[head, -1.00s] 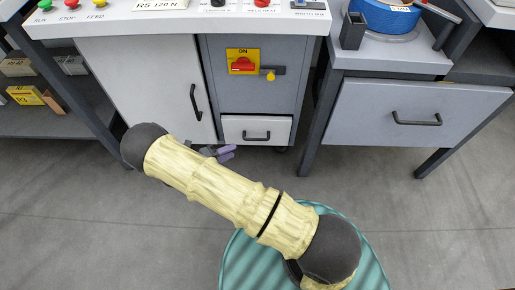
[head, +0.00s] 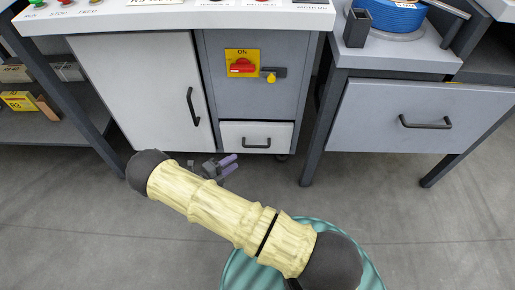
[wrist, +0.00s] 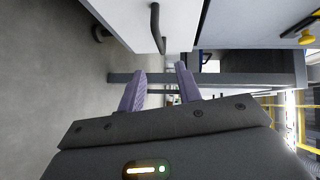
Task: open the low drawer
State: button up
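The low drawer (head: 230,130) is a small white front at the foot of the grey cabinet, below the red and yellow switch. It looks shut, with a dark bar handle (head: 256,145). The drawer front also shows in the wrist view (wrist: 120,15), turned sideways, with its handle (wrist: 156,28) above the gripper. My gripper (head: 237,162) has purple fingers and appears low, just below and left of the drawer in the head view. In the wrist view its fingers (wrist: 160,70) are apart with nothing between them. The handle is beyond the fingertips, not between them.
A white door (head: 140,90) with an upright handle is left of the drawer. A grey table with a wider drawer (head: 400,115) stands to the right, its dark leg (head: 312,150) near the low drawer. A shelf (head: 50,125) is at far left. Floor in front is clear.

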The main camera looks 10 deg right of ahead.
aim_at(257, 146)
jog(key=b+x, duration=0.5)
jog(key=x, duration=0.8)
jog(key=shift+w+d+f, duration=0.1)
jog(key=shift+d, duration=0.05)
grip_shut()
